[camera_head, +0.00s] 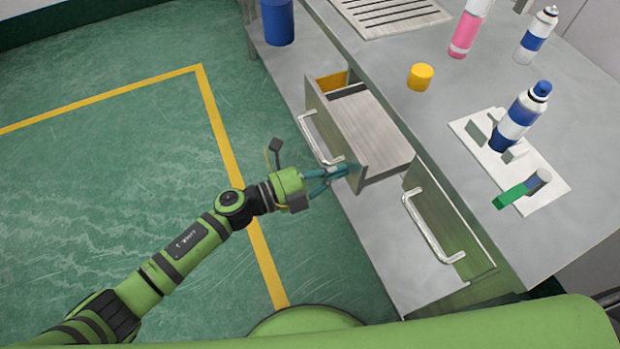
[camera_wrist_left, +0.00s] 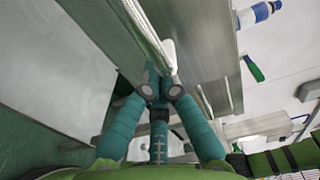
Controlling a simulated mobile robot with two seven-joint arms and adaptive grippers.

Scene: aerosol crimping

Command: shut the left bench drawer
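The left bench drawer (camera_head: 370,135) stands pulled out from the bench, with its grey-green front and metal bar handle (camera_head: 315,140) facing the floor side. My left gripper (camera_head: 343,170) is at the near end of this drawer front, by the handle's lower end. In the left wrist view, the teal fingertips (camera_wrist_left: 162,90) are together close against the drawer front (camera_wrist_left: 105,35), beside the pale handle (camera_wrist_left: 160,45). Nothing clearly shows between the fingertips. The right bench drawer (camera_head: 455,235), with its own handle, looks shut. My right gripper is not in view.
The bench top (camera_head: 430,115) carries a yellow cap (camera_head: 420,77), a pink can (camera_head: 465,35), and a blue-and-white can (camera_head: 520,115) on a white plate (camera_head: 545,185). A blue container (camera_head: 277,22) stands on the lower shelf. The green floor left of the drawers is clear.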

